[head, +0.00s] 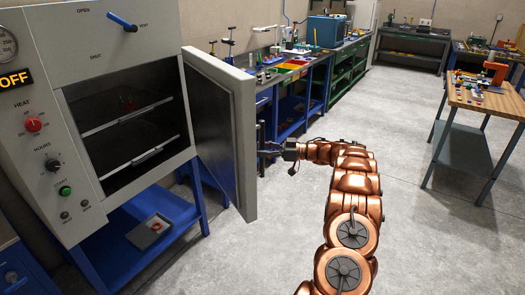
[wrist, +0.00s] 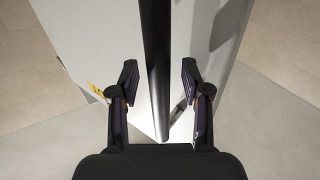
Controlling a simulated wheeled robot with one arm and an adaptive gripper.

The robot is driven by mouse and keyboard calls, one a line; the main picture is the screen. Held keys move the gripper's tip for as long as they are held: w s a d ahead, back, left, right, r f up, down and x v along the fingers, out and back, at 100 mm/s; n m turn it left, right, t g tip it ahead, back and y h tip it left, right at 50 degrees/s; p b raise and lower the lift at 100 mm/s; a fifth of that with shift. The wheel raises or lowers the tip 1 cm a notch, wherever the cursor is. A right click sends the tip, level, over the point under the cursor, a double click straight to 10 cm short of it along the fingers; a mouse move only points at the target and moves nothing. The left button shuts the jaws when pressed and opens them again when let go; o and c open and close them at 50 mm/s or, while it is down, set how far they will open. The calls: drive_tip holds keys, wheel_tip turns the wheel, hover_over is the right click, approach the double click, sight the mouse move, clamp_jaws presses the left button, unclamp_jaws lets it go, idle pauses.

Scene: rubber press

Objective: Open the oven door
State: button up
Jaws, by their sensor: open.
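The oven (head: 110,120) stands at the left of the head view, with its dark chamber and shelves exposed. Its grey door (head: 222,130) stands wide open, swung out to the right of the chamber. My gripper (head: 268,148) is at the outer face of the door, near its vertical handle (head: 260,135). In the wrist view the dark handle bar (wrist: 154,60) runs between the two spread fingers of my gripper (wrist: 158,80). There is a gap on both sides of the bar, and neither finger appears to touch it.
A blue stand (head: 200,200) carries the oven. Blue and green workbenches (head: 340,65) with tools line the back wall. A wooden-topped table (head: 485,97) stands at the right. The grey floor (head: 420,230) between is clear.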

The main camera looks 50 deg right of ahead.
drive_tip(key=v, duration=1.1)
drive_tip(key=shift+s, duration=0.3)
drive_tip(key=shift+d, duration=0.15)
